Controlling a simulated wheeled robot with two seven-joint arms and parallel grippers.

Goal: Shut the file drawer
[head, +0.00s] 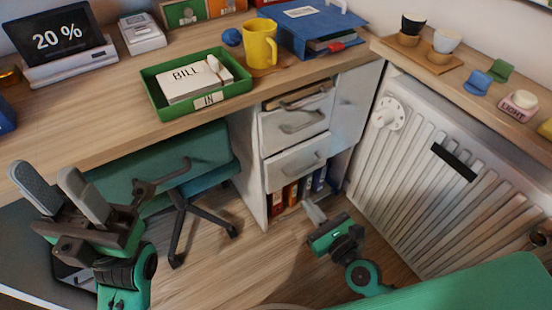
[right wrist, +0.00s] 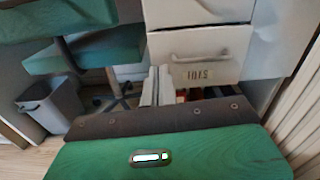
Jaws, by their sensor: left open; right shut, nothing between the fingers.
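The white drawer unit (head: 250,170) stands under the desk, with two drawer fronts showing. The upper drawer (head: 296,124) stands out, with brown and pale contents visible at its top. The lower drawer (head: 297,163) has a bar handle; in the right wrist view this lower front (right wrist: 205,62) carries a label I cannot read surely. How far it stands out is unclear. My right gripper (head: 312,208) is shut and empty, low in front of the unit; its fingers (right wrist: 157,78) show below the lower front's left part. My left gripper (head: 45,176) is open and empty at the far left.
Binders (head: 290,194) stand in the bottom opening. A teal chair (head: 205,165) is left of the unit, a radiator (head: 440,180) right. A grey bin (right wrist: 50,105) stands at left. The desk holds a green tray (head: 205,108) and yellow mug (head: 260,45).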

